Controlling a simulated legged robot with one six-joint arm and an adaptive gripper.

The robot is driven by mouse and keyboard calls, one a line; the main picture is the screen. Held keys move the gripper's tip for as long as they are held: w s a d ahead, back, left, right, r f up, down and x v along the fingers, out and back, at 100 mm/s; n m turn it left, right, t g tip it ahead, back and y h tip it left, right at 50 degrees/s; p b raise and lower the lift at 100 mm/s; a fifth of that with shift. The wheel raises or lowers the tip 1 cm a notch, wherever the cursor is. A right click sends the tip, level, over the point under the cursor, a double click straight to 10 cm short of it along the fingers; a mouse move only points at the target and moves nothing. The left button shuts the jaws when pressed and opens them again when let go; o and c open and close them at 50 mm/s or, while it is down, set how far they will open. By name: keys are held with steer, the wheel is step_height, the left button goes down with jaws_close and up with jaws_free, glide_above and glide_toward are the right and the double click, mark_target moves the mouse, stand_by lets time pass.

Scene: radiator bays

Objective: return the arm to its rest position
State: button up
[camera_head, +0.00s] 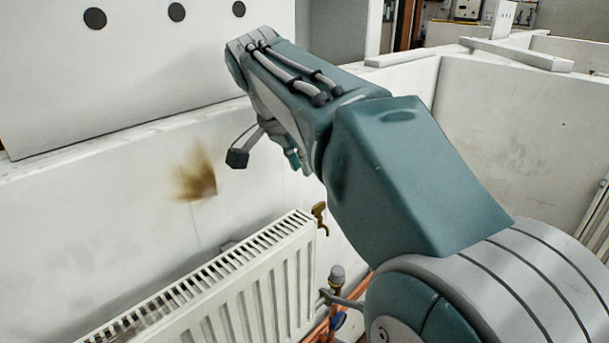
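My arm (410,170) reaches from the lower right up toward the upper left, over the radiator's right end, and is bent, with its forearm in front of the white wall. My gripper (266,160) hangs below the forearm, partly hidden by it. One dark-tipped finger swings out to the left, and part of what looks like the other finger shows to the right, apart from it. The gripper looks open, and I see nothing between the fingers.
A white panel radiator (250,285) stands low against the wall, with a brass valve (320,215) at its upper right corner. Pipes with a valve head (337,277) rise beside it. A brown stain (197,178) marks the wall. A white partition (520,140) stands at right.

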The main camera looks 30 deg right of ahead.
steer(key=shift+s, duration=0.1)
stand_by(0.4)
steer(key=s+a+f+n+t+y, duration=0.2)
steer(key=s+a+f+n, duration=0.2)
steer(key=s+f+n, duration=0.3)
steer(key=s+a+f+n+t+y, duration=0.2)
steer(key=s+a+f+n, duration=0.2)
steer(key=s+f+n, duration=0.3)
steer(key=s+f, duration=0.2)
steer(key=s, duration=0.1)
steer(key=shift+s, duration=0.4)
steer(key=shift+f, duration=0.1)
